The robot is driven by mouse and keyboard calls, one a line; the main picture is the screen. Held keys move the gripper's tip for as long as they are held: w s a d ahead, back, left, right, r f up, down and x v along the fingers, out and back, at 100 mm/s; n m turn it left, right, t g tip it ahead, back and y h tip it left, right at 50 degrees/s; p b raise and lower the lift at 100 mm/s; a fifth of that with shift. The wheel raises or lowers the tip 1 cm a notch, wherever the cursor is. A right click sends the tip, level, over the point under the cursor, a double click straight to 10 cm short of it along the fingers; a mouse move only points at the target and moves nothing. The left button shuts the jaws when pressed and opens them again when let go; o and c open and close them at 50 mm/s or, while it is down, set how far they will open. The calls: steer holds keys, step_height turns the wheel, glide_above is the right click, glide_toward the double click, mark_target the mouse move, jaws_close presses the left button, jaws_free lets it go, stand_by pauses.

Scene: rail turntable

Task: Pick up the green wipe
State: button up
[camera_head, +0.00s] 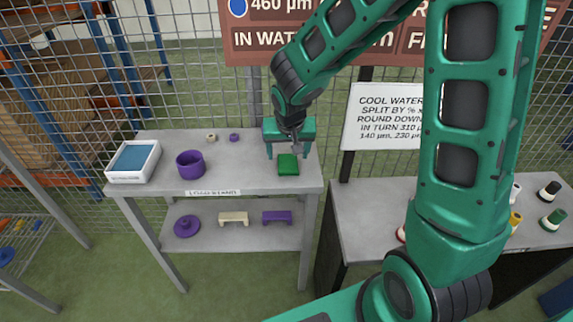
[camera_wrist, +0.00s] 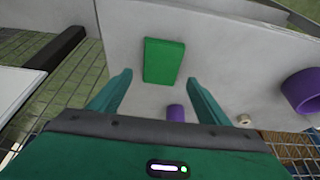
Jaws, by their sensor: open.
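The green wipe (camera_head: 288,165) is a small flat green block lying on the grey top of the load stand (camera_head: 255,177), near its right end. My gripper (camera_head: 281,156) is over the back of the stand with its two fingers apart and empty, just behind the wipe in the head view. In the wrist view the wipe (camera_wrist: 163,61) lies on the grey surface beyond the open fingertips (camera_wrist: 158,76), roughly centred between them. I cannot tell the exact height of the fingers above the top.
A white tray with a blue inside (camera_head: 152,176) and a purple cup (camera_head: 190,165) stand left on the stand. Small beige (camera_head: 211,137) and purple (camera_head: 234,137) pieces lie at the back. A wire mesh fence (camera_head: 200,90) rises behind. A second table (camera_head: 365,215) stands right.

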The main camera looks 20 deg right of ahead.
mark_target(288, 164)
steer(key=shift+x, duration=1.35)
steer(key=c, duration=1.1)
